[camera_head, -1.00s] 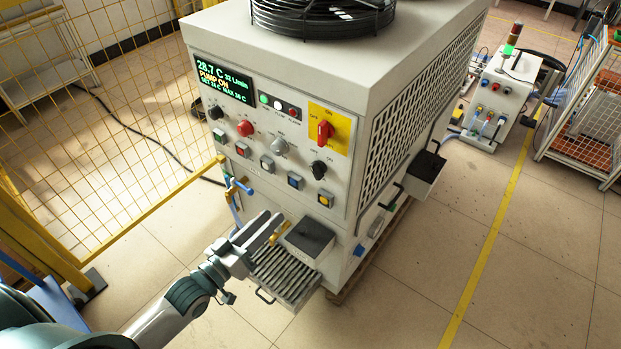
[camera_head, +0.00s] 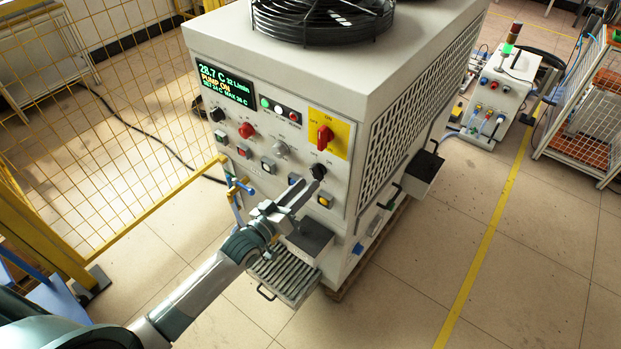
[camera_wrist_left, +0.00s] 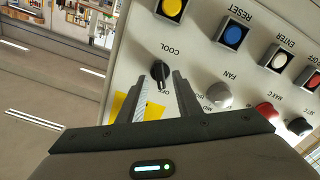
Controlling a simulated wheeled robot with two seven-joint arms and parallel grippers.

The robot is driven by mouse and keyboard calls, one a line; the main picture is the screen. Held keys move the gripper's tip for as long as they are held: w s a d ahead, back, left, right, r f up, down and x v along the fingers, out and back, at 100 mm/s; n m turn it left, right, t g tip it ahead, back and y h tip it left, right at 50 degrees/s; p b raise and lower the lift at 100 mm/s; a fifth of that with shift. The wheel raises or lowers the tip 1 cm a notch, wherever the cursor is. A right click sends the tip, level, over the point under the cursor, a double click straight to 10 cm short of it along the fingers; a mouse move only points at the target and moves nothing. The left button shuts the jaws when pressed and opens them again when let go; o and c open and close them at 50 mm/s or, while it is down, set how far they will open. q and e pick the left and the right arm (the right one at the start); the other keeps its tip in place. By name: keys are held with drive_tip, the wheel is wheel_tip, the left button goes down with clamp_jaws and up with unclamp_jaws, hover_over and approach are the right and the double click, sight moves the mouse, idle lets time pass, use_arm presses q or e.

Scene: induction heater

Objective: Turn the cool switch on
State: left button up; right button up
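The cool switch is a black rotary knob (camera_head: 318,171) at the lower right of the cabinet's front panel, below the yellow plate. In the left wrist view it is the black knob (camera_wrist_left: 160,72) beside the upside-down word COOL, its pointer near vertical in the picture. My left gripper (camera_head: 301,190) is in front of the panel, just below and left of the knob. In the wrist view its two fingers (camera_wrist_left: 161,82) are apart, with the knob showing between and just past the tips. I cannot tell whether they touch it. My right gripper is not in view.
A red switch (camera_head: 325,138) sits on a yellow plate above the knob. A grey fan knob (camera_wrist_left: 218,95) and a yellow button (camera_wrist_left: 172,8) are close by. A ribbed tray (camera_head: 282,277) juts out below my gripper. A yellow mesh fence (camera_head: 120,110) stands at the left.

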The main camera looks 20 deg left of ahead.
sight(314, 177)
use_arm(q)
drive_tip(key=shift+x, duration=1.6)
drive_tip(key=shift+c, duration=0.3)
clamp_jaws()
drive_tip(key=shift+m, duration=0.5)
drive_tip(key=shift+a+m+p, duration=0.1)
drive_tip(key=shift+m+p, duration=0.2)
drive_tip(key=shift+m, duration=0.9)
drive_tip(key=m, duration=0.4)
drive_tip(key=shift+a, duration=0.1)
drive_tip(key=shift+m, duration=0.3)
